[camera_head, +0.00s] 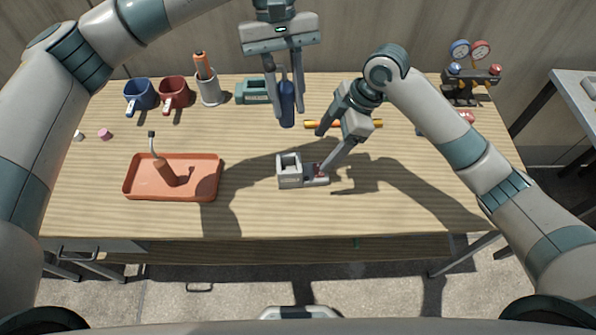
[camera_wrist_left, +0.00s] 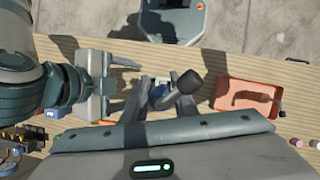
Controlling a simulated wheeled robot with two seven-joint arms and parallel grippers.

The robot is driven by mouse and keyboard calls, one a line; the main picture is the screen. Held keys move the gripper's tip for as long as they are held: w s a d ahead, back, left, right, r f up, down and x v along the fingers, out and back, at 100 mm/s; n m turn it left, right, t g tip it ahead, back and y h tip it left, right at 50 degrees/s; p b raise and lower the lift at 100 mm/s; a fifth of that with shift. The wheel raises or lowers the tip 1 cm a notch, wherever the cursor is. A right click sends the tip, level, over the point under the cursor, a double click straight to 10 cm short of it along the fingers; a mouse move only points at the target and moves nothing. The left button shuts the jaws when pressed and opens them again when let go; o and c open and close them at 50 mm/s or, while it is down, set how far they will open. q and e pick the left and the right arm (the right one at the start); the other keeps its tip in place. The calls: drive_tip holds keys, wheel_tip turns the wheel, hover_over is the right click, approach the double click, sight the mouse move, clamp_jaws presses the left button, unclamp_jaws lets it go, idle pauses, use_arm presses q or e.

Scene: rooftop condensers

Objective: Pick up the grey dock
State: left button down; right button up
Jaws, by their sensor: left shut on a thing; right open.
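The grey dock (camera_head: 289,172) is on the wooden table near its middle, a small box-like holder with a flat base reaching right. My right gripper (camera_head: 322,152) is open over the right side of the dock. One fingertip is low by the dock's base, near a small red spot; contact cannot be told. My left gripper (camera_head: 279,112) is shut on a dark blue tool (camera_head: 287,102) and holds it upright behind the dock. In the left wrist view the tool (camera_wrist_left: 187,83) shows between the fingers, and I cannot clearly pick out the dock there.
An orange tray (camera_head: 135,192) holding a brown tool (camera_head: 165,172) is at the left. An orange rod (camera_head: 365,124) lies behind my right gripper. Gauges (camera_head: 470,72) stand back right.

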hover_over(306, 172)
drive_tip(key=d, duration=0.2)
drive_tip(key=f, duration=0.6)
drive_tip(key=shift+s, duration=0.3)
drive_tip(key=shift+f, duration=0.15)
drive_tip(key=shift+w+d+x, duration=0.1)
drive_tip(key=shift+w+x, duration=0.05)
drive_tip(key=shift+x, duration=0.7)
drive_tip(key=shift+w+d+x, duration=0.1)
drive_tip(key=shift+x, duration=0.75)
drive_tip(key=shift+w+d+x, duration=0.1)
drive_tip(key=shift+w+x, duration=0.05)
drive_tip(key=shift+x, duration=0.7)
drive_tip(key=shift+f, duration=0.15)
drive_tip(key=c, duration=1.3)
